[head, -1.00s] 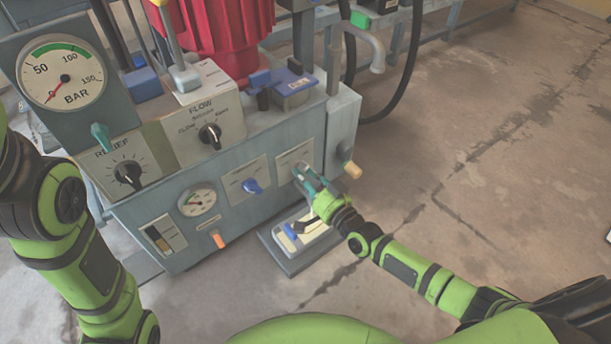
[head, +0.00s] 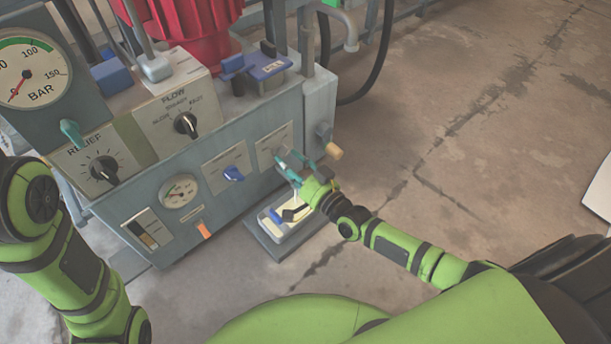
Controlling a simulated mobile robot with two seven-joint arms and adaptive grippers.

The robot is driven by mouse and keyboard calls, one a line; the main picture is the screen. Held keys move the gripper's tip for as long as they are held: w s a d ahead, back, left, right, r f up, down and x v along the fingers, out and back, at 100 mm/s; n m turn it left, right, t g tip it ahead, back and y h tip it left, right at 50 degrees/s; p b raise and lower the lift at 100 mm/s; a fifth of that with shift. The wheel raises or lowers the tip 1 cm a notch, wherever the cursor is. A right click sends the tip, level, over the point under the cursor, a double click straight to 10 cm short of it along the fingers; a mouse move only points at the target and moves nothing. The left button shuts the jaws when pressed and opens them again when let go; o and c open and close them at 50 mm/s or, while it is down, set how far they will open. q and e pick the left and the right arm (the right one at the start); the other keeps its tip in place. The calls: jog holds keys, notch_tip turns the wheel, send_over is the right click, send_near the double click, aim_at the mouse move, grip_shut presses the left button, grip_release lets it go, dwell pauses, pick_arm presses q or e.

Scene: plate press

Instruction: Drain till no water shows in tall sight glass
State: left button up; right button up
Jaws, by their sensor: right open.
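The grey press tank (head: 120,208) stands at the left. On its front face, at the lower left, is a sight glass plate (head: 148,228) with a dark and a tan section; its level is too small to read surely. An orange lever (head: 204,231) hangs below the small round gauge (head: 179,191). My right gripper (head: 290,163) is open in front of the right-hand plate (head: 272,143) and hides whatever is mounted there. My left arm shows at the left; its gripper is out of view.
A shallow tray (head: 268,234) with a blue-handled part lies on the floor below my right gripper. A wooden knob (head: 334,152) sticks out on the tank's right side. A black hose (head: 372,70) hangs behind.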

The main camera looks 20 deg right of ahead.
jog(key=v, duration=1)
jog(key=shift+s, duration=0.25)
jog(key=shift+s, duration=0.1)
